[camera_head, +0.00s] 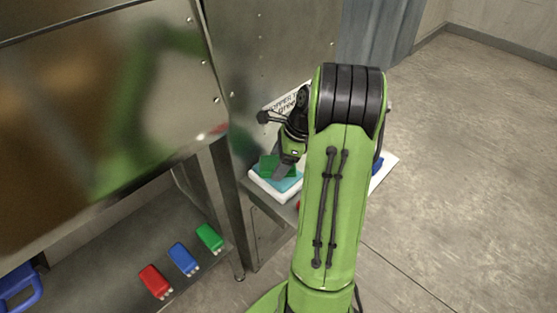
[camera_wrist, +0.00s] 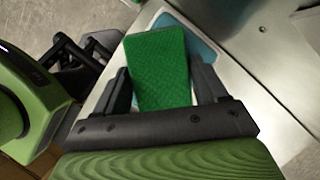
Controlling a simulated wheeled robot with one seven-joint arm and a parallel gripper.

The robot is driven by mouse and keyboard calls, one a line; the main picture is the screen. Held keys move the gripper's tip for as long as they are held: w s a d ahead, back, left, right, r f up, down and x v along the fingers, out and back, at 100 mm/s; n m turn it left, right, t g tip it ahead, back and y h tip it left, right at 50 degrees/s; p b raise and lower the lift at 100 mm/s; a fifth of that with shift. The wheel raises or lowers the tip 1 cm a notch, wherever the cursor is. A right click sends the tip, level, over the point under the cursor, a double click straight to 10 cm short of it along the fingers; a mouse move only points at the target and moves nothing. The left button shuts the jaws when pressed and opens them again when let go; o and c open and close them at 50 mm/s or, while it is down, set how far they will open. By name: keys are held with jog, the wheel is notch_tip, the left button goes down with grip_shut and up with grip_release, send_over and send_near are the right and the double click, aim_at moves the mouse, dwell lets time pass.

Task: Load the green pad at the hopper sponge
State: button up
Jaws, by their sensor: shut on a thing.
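The green pad (camera_wrist: 158,62) is between the two fingers of my gripper (camera_wrist: 163,84) in the wrist view, and my gripper is shut on it. In the head view the green pad (camera_head: 266,163) shows beside my gripper (camera_head: 281,167), over the hopper sponge (camera_head: 284,184). The sponge is a teal block in a white tray (camera_head: 261,192), partly hidden by the pad and my arm. In the wrist view the teal sponge (camera_wrist: 205,47) shows behind the pad. I cannot tell whether the pad touches the sponge.
A sign (camera_head: 283,102) with "HOPPER" and "green" is on the metal wall behind. A red block (camera_head: 155,281), a blue block (camera_head: 183,258) and a green block (camera_head: 209,237) lie on the lower shelf. A blue-and-white thing (camera_head: 378,172) is partly behind my arm. Floor at right is clear.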

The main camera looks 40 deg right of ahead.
jog(key=shift+f, duration=0.6)
dwell(0.3)
jog(key=shift+r, duration=0.1)
dwell(0.4)
notch_tip(320, 180, up, 7)
jog(key=p, duration=0.8)
jog(key=shift+r, duration=0.1)
dwell(0.5)
